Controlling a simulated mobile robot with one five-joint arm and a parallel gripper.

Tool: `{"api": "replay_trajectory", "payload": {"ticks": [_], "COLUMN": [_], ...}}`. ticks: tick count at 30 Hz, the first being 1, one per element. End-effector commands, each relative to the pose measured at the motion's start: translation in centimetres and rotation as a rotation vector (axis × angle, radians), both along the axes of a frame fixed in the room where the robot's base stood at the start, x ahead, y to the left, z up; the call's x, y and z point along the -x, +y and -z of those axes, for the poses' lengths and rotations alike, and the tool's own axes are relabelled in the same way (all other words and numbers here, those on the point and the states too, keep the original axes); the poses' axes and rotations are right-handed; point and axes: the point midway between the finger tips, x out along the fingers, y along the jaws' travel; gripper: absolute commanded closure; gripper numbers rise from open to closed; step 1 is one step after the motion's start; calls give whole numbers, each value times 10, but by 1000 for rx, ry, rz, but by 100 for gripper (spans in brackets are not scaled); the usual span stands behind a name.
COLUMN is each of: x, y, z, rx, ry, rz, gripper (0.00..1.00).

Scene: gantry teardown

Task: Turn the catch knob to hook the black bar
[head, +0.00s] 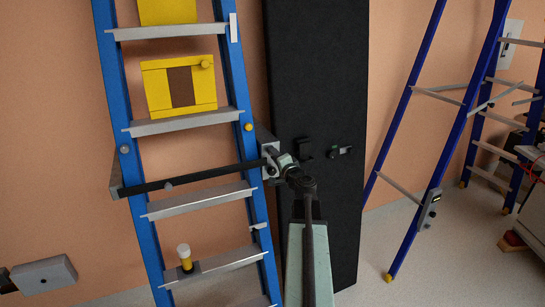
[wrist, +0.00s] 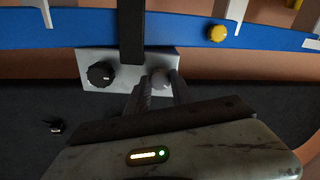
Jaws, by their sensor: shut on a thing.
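The black bar (head: 200,176) lies across the front of the blue ladder, between a bracket at the left rail and a metal plate at the right rail. In the wrist view the bar (wrist: 131,30) comes down to that plate (wrist: 125,58). A round grey knob (wrist: 160,77), which looks like the catch knob, sits on the plate beside the bar's end. My gripper (wrist: 160,90) is shut on this knob, with one finger on each side. It also shows in the head view (head: 275,158) at the right rail. The fingers partly hide the knob, and its catch is not clear.
A dark ribbed knob (wrist: 102,74) sits on the same plate, left of my fingers. A yellow knob (wrist: 217,33) is on the blue rail. A tall black panel (head: 318,90) stands behind my arm. A second blue ladder (head: 440,150) stands at right, with open floor before it.

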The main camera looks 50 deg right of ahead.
Motion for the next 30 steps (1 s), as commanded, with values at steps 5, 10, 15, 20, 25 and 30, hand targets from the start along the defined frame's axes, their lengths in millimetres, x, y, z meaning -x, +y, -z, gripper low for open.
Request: {"api": "replay_trajectory", "payload": {"ticks": [5, 10, 15, 20, 25, 30], "x": [0, 0, 0, 1, 1, 1], "y": [-1, -1, -2, -2, -2, -2], "z": [-1, -1, -1, 0, 0, 1], "rx": [-155, -304, -454, -587, -714, -811], "ry": [-65, -125, -185, -239, -291, -330], "rz": [3, 3, 4, 4, 4, 4], "gripper": [100, 100, 100, 100, 100, 100]}}
